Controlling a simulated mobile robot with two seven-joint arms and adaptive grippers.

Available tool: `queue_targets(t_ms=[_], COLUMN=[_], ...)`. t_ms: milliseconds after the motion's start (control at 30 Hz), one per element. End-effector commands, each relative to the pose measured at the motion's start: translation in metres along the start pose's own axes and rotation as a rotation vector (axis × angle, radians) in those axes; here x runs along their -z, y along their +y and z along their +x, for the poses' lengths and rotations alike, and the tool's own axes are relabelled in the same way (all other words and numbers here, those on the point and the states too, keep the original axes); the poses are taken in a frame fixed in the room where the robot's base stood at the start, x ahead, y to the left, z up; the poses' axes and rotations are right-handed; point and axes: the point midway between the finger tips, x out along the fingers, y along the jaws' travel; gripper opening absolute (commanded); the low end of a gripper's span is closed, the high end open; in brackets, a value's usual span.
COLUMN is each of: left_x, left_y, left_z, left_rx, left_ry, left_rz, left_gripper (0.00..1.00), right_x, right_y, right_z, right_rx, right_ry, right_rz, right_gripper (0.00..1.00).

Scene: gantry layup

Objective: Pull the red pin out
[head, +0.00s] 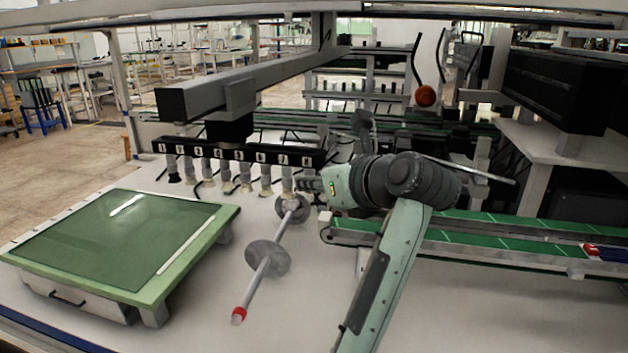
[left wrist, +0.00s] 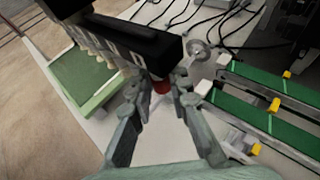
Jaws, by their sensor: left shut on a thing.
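In the left wrist view, the red pin (left wrist: 162,87) shows as a short red piece under the end of the black numbered bar (left wrist: 120,40). The fingertips of my left gripper (left wrist: 161,80) are on either side of it, shut on it. I cannot tell whether the pin still sits in the bar. In the head view my left gripper (head: 308,186) reaches from the right to the right end of the bar (head: 240,152), by the last of the row of pale cups. The red pin is hidden there. My right gripper is in neither view.
A grey rod with discs (head: 267,257) and a red end lies across the pale table near my gripper. A green-topped table (head: 120,240) stands at left, green conveyors (head: 480,238) at right. A grey gantry beam (head: 275,72) runs above the bar.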

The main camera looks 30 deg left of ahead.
Motion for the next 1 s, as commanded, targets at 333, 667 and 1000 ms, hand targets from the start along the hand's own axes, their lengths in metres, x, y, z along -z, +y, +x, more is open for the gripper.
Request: queue_targets(t_ms=[333,667,1000], left_x=[0.000,0.008,0.016], left_y=[0.000,0.000,0.000], left_z=[0.000,0.003,0.006], left_rx=[0.001,0.001,0.000], left_ry=[0.000,0.001,0.002], left_rz=[0.000,0.000,0.000], left_gripper=[0.00,0.00,0.00], right_x=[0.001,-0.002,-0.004], right_y=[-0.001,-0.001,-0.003], right_z=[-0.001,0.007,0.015], right_rx=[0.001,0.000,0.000], right_ry=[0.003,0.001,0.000], right_rz=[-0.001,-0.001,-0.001], right_gripper=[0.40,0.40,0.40])
